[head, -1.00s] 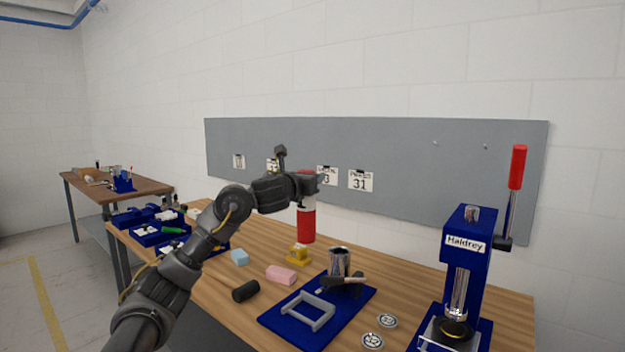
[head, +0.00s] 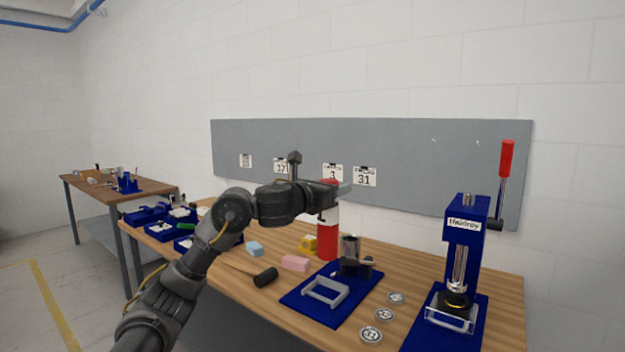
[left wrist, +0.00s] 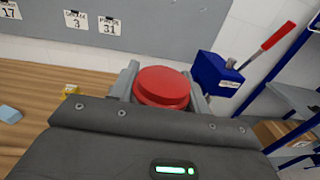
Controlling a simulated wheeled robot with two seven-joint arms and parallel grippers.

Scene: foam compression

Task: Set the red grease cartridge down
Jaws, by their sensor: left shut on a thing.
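The red grease cartridge (head: 327,242) hangs upright below my left gripper (head: 332,188), a red cylinder with a white band near its top. My left gripper is shut on its upper end. In the left wrist view the round red cap of the cartridge (left wrist: 162,84) sits between the two grey fingers. The cartridge's lower end is at or just above the wooden table (head: 410,262), to the right of a yellow block (head: 308,244); I cannot tell whether it touches. My right gripper is not in view.
A pink block (head: 295,263) lies in front. Round discs (head: 384,315) and a blue press (head: 468,237) stand farther right.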

